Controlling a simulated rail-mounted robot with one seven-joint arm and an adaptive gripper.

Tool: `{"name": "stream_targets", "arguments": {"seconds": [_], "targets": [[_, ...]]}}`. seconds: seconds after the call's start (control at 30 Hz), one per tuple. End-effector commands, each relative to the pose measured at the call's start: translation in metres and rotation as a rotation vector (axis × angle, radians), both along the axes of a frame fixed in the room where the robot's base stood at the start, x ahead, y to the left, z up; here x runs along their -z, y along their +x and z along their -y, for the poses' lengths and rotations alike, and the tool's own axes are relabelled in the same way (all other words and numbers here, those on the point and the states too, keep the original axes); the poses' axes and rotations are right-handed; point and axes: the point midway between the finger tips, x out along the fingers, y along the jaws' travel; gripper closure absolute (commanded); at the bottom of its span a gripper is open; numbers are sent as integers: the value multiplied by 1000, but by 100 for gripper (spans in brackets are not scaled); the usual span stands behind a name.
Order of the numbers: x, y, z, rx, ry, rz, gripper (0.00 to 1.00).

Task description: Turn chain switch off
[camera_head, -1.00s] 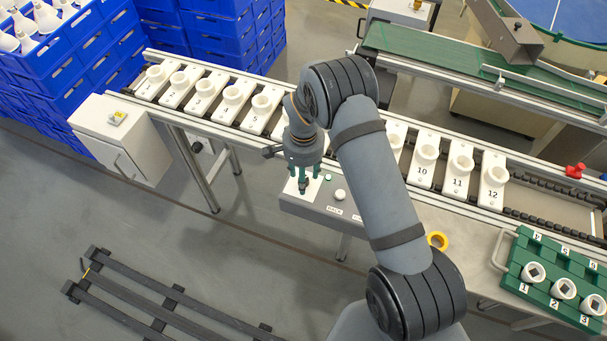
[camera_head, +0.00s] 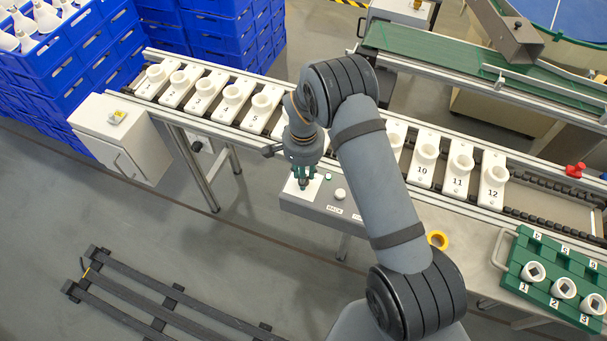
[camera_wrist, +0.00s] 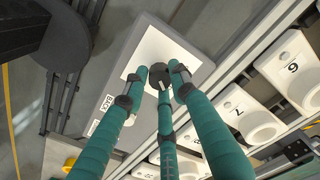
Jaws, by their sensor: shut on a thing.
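A dark switch knob (camera_head: 303,183) stands on a white plate (camera_head: 292,187) at the left end of the grey control box. My three-fingered gripper (camera_head: 303,178) is above the plate, with its green fingers around the knob and shut on it. In the wrist view, the fingertips (camera_wrist: 160,76) meet at the dark knob over the white plate (camera_wrist: 150,50). The fingers partly hide the knob, so its turned position cannot be read.
The conveyor (camera_head: 215,124) with numbered white sockets runs close behind the box. A white cabinet (camera_head: 122,138) stands left.

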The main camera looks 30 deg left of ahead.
Motion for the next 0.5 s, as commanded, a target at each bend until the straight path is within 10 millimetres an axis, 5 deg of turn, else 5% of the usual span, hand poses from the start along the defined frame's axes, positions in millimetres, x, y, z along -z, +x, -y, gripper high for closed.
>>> {"name": "stream_targets", "arguments": {"seconds": [0.5], "targets": [[4, 0, 0, -232, 1, 0, 100]]}}
